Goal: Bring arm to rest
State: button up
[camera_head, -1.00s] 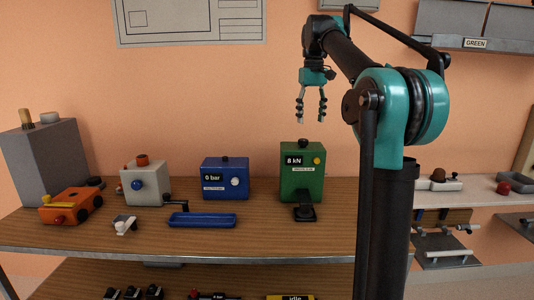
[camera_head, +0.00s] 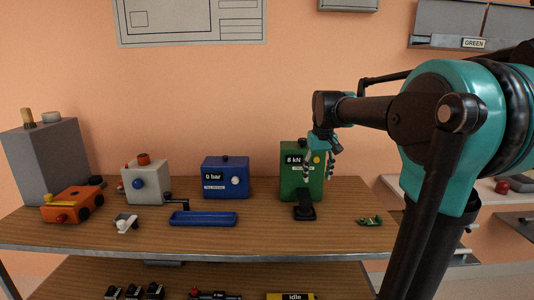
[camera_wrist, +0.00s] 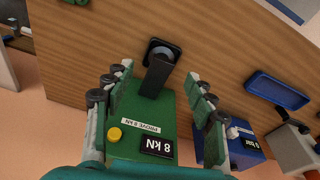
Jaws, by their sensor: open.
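My gripper (camera_head: 318,180) hangs from my bent arm in front of the green 8 kN box (camera_head: 290,184) on the wooden bench. Its fingers are spread apart, with nothing between them. In the wrist view my gripper (camera_wrist: 160,72) is open above the green box (camera_wrist: 140,112), with one finger to each side in the picture. I cannot tell whether the fingers touch the box. The box's black foot part (camera_wrist: 158,75) lies beyond the fingertips.
On the bench (camera_head: 270,232) stand a blue 0 bar box (camera_head: 213,185), a blue tray (camera_head: 203,219), a white box (camera_head: 132,184), an orange device (camera_head: 66,207) and a tall grey block (camera_head: 45,163). A small green piece (camera_head: 369,221) lies at the right.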

jog(key=shift+m+t, duration=0.5)
jog(key=shift+t, duration=0.1)
jog(key=s+f, duration=0.3)
jog(key=f, duration=0.1)
jog(key=s+d+f, duration=0.1)
jog(key=s+f, duration=0.2)
jog(key=f, duration=0.2)
jog(key=s+f, duration=0.4)
jog(key=shift+d+f, duration=0.15)
jog(key=s+f+m+t, duration=0.1)
jog(key=s+f, duration=1)
jog(key=s, duration=0.1)
jog(key=shift+s+d+f, duration=0.3)
jog(key=shift+s+d, duration=0.1)
jog(key=shift+w, duration=0.1)
